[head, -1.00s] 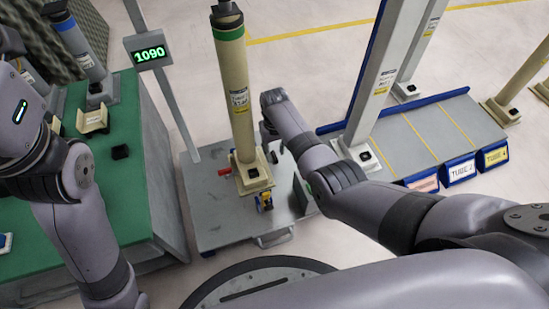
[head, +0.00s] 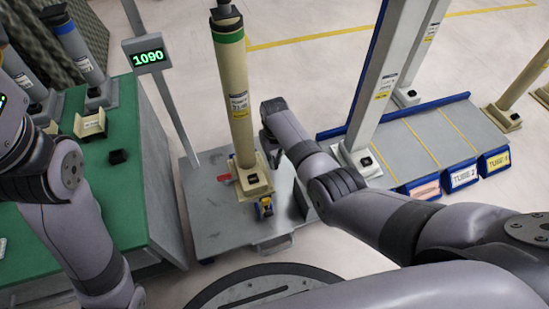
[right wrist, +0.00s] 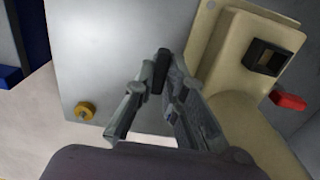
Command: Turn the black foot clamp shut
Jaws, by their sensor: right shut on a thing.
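A cream tube (head: 235,90) with a green band stands in a cream foot (head: 252,182) on a grey platform (head: 215,225). My right gripper (head: 268,150) reaches down at the right side of the foot, partly covered by its own wrist. In the right wrist view my right gripper (right wrist: 152,92) has its fingers around a small black piece, seemingly the black foot clamp (right wrist: 159,70), beside the cream foot (right wrist: 225,60). The clamp's far end is hidden by the fingers. My left arm is at the left edge; its gripper is out of view.
A post with a 1090 display (head: 149,55) rises at the platform's left. A green table (head: 130,195) stands left; a blue-edged rack (head: 420,150) stands right.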

